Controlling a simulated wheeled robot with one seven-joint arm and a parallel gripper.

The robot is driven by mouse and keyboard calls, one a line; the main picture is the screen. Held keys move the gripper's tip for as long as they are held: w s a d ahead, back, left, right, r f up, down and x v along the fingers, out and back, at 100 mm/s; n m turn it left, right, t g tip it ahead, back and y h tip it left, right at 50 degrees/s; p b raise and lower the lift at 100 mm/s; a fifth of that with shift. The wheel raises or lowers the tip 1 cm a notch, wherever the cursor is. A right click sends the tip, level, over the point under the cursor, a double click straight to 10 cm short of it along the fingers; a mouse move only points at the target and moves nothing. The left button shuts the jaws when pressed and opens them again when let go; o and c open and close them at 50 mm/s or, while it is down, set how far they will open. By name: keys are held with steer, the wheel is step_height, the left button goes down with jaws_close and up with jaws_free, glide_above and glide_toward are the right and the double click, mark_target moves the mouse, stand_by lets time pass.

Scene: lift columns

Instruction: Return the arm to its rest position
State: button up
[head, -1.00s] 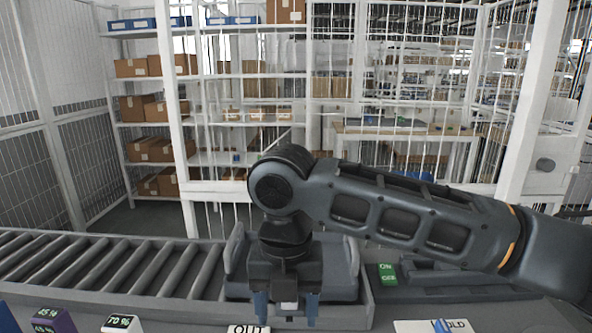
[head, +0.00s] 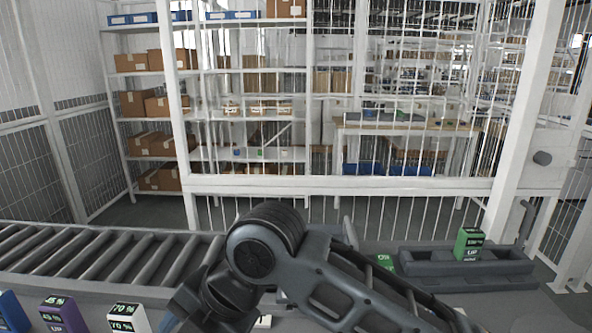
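My arm crosses the lower middle of the head view, bent low with its elbow joint in front of the conveyor. My gripper is at the bottom edge, left of the middle (head: 178,312). Only part of it shows, tilted down and left, and its fingertips are not clear, so I cannot tell whether it is open or shut. It is close to the right of a white box (head: 128,317) marked 70 %. No held thing can be made out.
A roller conveyor (head: 95,255) runs along the left. A purple box (head: 62,314) and a blue box (head: 12,312) stand at the lower left. A green box (head: 468,243) marked UP stands at a grey tray (head: 420,262) on the right. A white mesh fence (head: 340,185) stands behind.

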steer(key=s+a+r+m+t+y, duration=0.25)
steer(key=a+m+t+y, duration=0.2)
steer(key=m+y, duration=0.35)
steer(key=s+d+f+m+t+h, duration=0.3)
steer(key=s+d+f+m, duration=0.1)
steer(key=d+m, duration=0.35)
steer(key=s+d+f+m+t+h, duration=0.3)
steer(key=s+d+m+t, duration=0.1)
steer(key=d+m, duration=0.35)
steer(key=s+d+f+m+t+h, duration=0.35)
steer(key=d+m, duration=0.25)
steer(key=d, duration=0.2)
steer(key=s+d+r+m+h, duration=0.1)
steer(key=s+d+r+h, duration=0.1)
steer(key=s+d, duration=0.6)
steer(key=s+d+r+m+h, duration=0.2)
steer(key=s+d+h, duration=0.1)
steer(key=s+d, duration=0.6)
steer(key=shift+s+d, duration=0.15)
steer(key=shift+s, duration=0.65)
